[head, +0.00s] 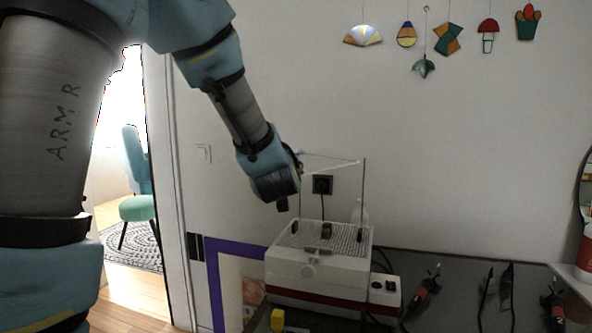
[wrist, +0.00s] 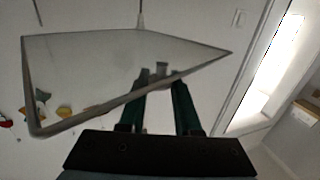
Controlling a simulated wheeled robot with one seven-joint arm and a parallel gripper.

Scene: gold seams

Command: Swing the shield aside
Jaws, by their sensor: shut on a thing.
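The shield is a clear pane with a thin grey frame. In the head view the shield (head: 332,160) is raised above a white grinder (head: 318,268), near a thin upright post. In the wrist view the shield (wrist: 85,75) spans the left and middle, tilted. My gripper (wrist: 162,78) has dark green fingers at the shield's lower edge and is shut on the shield, around what looks like a small grey tab. In the head view my arm comes from the upper left to the shield's left end; the fingertips are mostly hidden there.
The grinder's grid top carries small dark and brass parts. A clear bottle (head: 360,213) stands behind it. A yellow block (head: 277,319) is at the front. Red-handled tools (head: 422,296) lie to the right. A wall socket (head: 322,184) is behind; glass ornaments hang high on the wall.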

